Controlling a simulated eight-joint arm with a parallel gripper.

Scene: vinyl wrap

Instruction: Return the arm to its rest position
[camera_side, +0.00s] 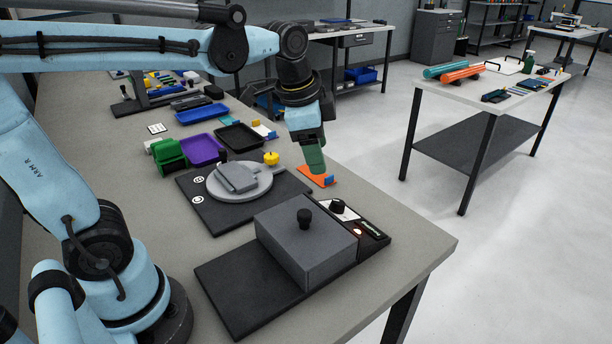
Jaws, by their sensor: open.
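My pale blue arm reaches from the left over the workbench, bent so that its end points down. My gripper (315,162), with a dark green end, hangs near the bench's far right edge. It is open, though the gap between its fingers is hard to make out from this side. An orange flat piece with a small blue part (317,177) lies on the bench just below and behind the fingertips. I cannot tell whether they touch.
A grey box with a black knob (305,242) stands on a dark base. A round grey turntable (230,183) carries a flat grey piece. A yellow knob (271,158), purple tray (202,149), black tray (239,137) and blue tray (202,114) lie behind. The bench front right (415,245) is clear.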

